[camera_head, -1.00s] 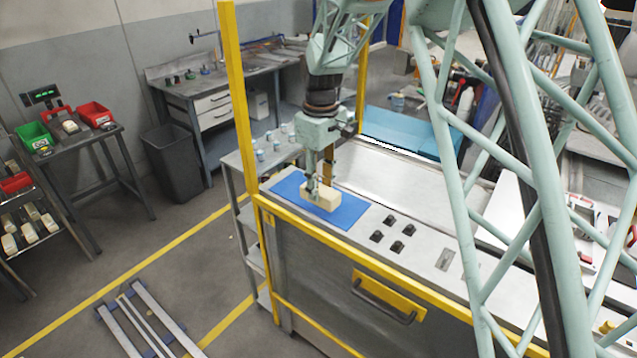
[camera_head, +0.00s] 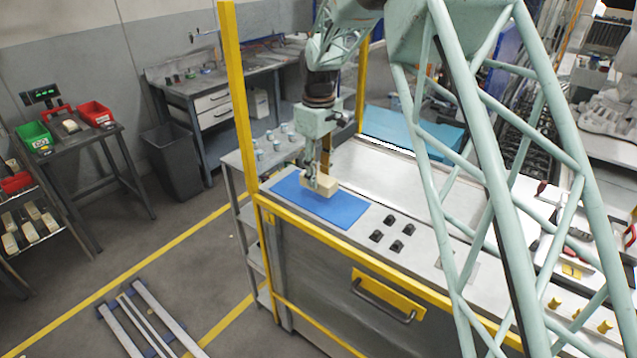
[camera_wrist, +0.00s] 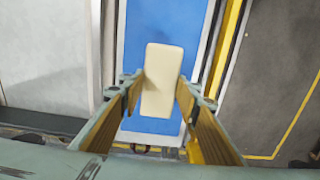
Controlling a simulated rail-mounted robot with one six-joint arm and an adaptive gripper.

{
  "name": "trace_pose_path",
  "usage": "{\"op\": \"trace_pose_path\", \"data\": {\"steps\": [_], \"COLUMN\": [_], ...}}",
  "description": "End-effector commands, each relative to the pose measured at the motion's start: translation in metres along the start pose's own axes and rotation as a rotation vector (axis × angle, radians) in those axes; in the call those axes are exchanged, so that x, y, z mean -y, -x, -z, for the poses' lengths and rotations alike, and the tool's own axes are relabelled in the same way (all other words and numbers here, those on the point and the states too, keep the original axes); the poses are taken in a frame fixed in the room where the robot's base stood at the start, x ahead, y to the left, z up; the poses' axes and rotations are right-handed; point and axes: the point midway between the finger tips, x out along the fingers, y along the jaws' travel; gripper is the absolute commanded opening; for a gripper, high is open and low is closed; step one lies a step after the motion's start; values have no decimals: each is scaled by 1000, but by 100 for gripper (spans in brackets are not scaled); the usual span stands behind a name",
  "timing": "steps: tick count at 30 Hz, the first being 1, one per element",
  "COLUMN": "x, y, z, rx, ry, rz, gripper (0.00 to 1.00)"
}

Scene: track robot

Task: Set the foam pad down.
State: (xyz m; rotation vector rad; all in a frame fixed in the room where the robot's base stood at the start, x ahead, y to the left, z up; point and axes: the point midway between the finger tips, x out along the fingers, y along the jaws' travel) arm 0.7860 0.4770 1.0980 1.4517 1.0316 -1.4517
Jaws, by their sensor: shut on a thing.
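The foam pad (camera_head: 326,184) is a cream-coloured block held by my gripper (camera_head: 317,178) over the blue mat (camera_head: 341,211). In the wrist view the foam pad (camera_wrist: 160,82) sits between the two fingers of my gripper (camera_wrist: 159,92), and the blue mat (camera_wrist: 135,45) lies below it. The gripper is shut on the pad. The pad appears to be a little above the mat, with bare blue in front of it.
Several black blocks (camera_head: 390,219) stand on the counter right of the mat. A yellow rail (camera_head: 320,233) runs along the counter's front edge. Several small cups (camera_head: 276,144) stand on the grey side shelf behind. A yellow post (camera_head: 233,90) rises at the left.

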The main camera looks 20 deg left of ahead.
Motion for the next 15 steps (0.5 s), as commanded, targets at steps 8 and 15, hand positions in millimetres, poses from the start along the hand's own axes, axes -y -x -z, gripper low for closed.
{"op": "trace_pose_path", "data": {"steps": [8, 15], "x": [-4, -5], "y": [-9, -31], "z": [4, 4], "rx": [2, 1], "ry": [0, 0], "rz": [2, 0], "gripper": [20, 20]}}
